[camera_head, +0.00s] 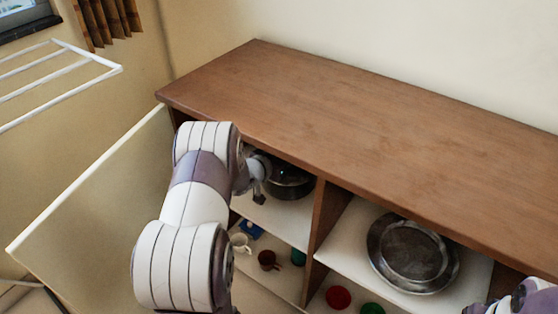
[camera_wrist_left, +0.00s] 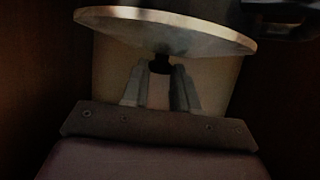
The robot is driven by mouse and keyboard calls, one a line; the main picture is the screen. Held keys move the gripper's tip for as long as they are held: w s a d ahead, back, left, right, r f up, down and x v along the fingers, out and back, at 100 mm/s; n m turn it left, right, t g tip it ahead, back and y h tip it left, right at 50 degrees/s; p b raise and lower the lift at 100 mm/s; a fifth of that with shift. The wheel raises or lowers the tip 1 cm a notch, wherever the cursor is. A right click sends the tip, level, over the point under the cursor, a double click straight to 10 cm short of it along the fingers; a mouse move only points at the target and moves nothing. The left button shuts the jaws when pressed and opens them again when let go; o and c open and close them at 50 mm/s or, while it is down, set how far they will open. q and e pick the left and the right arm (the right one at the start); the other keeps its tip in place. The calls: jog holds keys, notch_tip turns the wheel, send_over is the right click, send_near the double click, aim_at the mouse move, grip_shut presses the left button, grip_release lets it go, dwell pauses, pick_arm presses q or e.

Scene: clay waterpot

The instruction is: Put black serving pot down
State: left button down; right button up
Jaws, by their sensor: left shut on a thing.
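The black serving pot (camera_head: 290,182) is in the upper left compartment of the cabinet, partly hidden behind my left arm. My left gripper (camera_head: 258,190) is at its left side, inside the compartment opening. In the left wrist view the pot's round, light-rimmed lid (camera_wrist_left: 180,30) fills the top. My left gripper's fingers (camera_wrist_left: 160,82) are shut on a small dark knob under that rim. I cannot tell whether the pot's base touches the shelf. My right gripper is not in view; only part of my right arm shows at the lower right.
The brown cabinet top (camera_head: 350,130) is bare. An open door (camera_head: 95,190) stands at the left. A metal pan (camera_head: 412,253) lies in the right compartment. Below are a white cup (camera_head: 240,242), a dark red cup (camera_head: 268,260), a red item (camera_head: 338,297) and a green item (camera_head: 372,309).

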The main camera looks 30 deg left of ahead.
pick_arm(q)
jog(key=f+b, duration=0.1)
jog(key=f, duration=0.1)
jog(key=f+b, duration=0.2)
jog(key=f, duration=0.1)
jog(key=shift+w+f, duration=0.25)
jog(key=shift+f, duration=0.05)
jog(key=shift+r, duration=0.2)
jog(key=shift+f, duration=0.1)
jog(key=c, duration=0.9)
grip_release()
jog(key=shift+f, duration=0.15)
jog(key=shift+o, duration=0.2)
